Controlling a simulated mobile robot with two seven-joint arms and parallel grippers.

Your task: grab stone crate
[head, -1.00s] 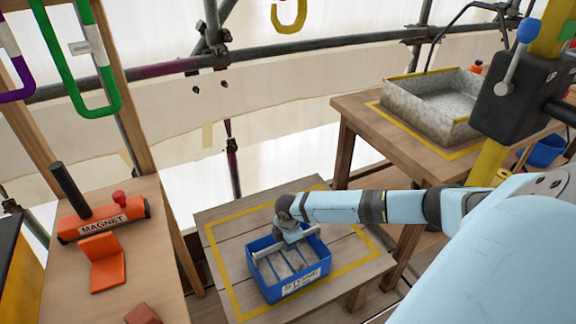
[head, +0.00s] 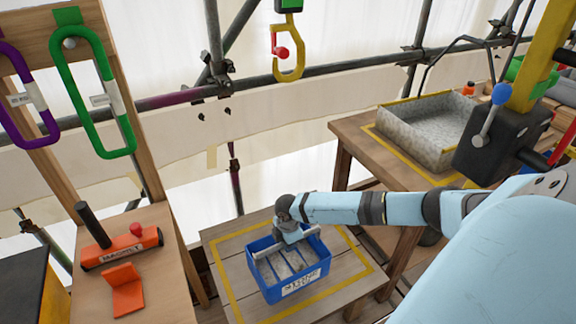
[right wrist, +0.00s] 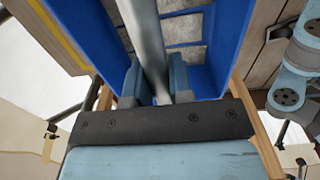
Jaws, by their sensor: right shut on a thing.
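The stone crate (head: 297,284) is a blue open box with a white label on its front and several grey stone pieces inside. A grey bar handle runs across its top. It is on or just over the low wooden table (head: 228,262), inside a yellow outline; I cannot tell whether it touches. My right gripper (head: 292,238) is at the crate's top, shut on the handle. In the right wrist view, the fingers (right wrist: 155,85) close around the grey handle (right wrist: 146,40), between the blue crate walls (right wrist: 222,50). My left gripper is not in view.
A grey metal tray (head: 400,128) sits on a higher wooden table at the back right. An orange magnet tool (head: 120,248) and an orange bracket (head: 124,290) lie on the left bench. Green (head: 92,85) and purple slings hang at the left. A yellow hook (head: 290,65) hangs above.

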